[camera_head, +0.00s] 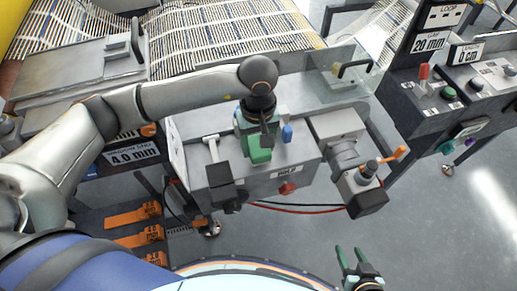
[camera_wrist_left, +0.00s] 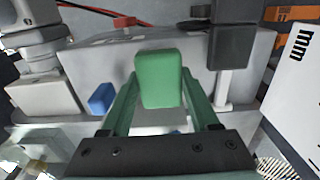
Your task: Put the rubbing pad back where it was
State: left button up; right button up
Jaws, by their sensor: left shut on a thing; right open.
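The rubbing pad appears to be the green block (camera_wrist_left: 158,80) between the fingers of my left gripper (camera_wrist_left: 160,92) in the left wrist view. In the head view the green pad (camera_head: 259,155) shows below my left gripper (camera_head: 257,138), over the grey machine top near its front edge. My left gripper is shut on it. I cannot tell whether the pad touches the surface. A small blue block (camera_head: 287,133) stands just to the right; it also shows in the left wrist view (camera_wrist_left: 101,98). My right gripper (camera_head: 353,258) is open and empty over the floor at the bottom.
The grey machine (camera_head: 290,168) carries a dark block on a post (camera_head: 222,180) at left and a motor with an orange-handled crank (camera_head: 360,180) at right. A control console (camera_head: 450,95) is at far right.

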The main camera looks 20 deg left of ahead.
aim_at(258, 153)
pick_arm(q)
jog(key=shift+w+f, duration=0.2)
jog(key=shift+f, duration=0.1)
notch_tip(258, 153, down, 3)
jog(key=shift+p, duration=0.55)
jog(key=shift+f, duration=0.1)
jog(key=shift+f+b, duration=0.15)
jog(key=shift+b, duration=0.15)
jog(key=o, duration=1.3)
